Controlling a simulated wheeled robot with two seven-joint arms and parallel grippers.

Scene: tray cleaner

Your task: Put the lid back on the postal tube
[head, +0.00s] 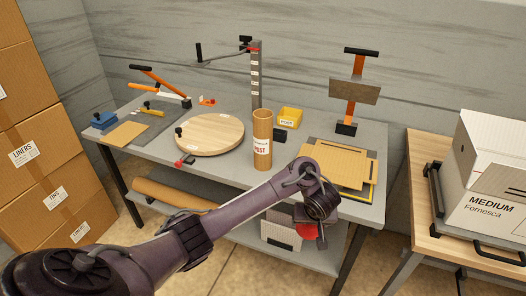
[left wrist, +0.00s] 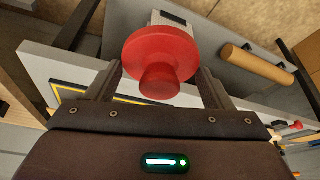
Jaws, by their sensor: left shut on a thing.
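The postal tube (head: 262,155) is a brown cardboard cylinder with a white label. It stands upright on the grey workbench, and its top is open. My left gripper (head: 308,230) is at the bench's front edge, to the right of the tube and lower than its top. It is shut on the red lid (left wrist: 160,55), a round disc with a smaller knob, which fills the space between the fingers in the left wrist view (left wrist: 160,82). In the head view, only part of the red lid shows below the wrist. My right gripper is not in view.
A round wooden board (head: 209,133) lies left of the tube. Flat cardboard sheets (head: 345,160) lie to the right. A cardboard roll (head: 170,193) is on the lower shelf.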

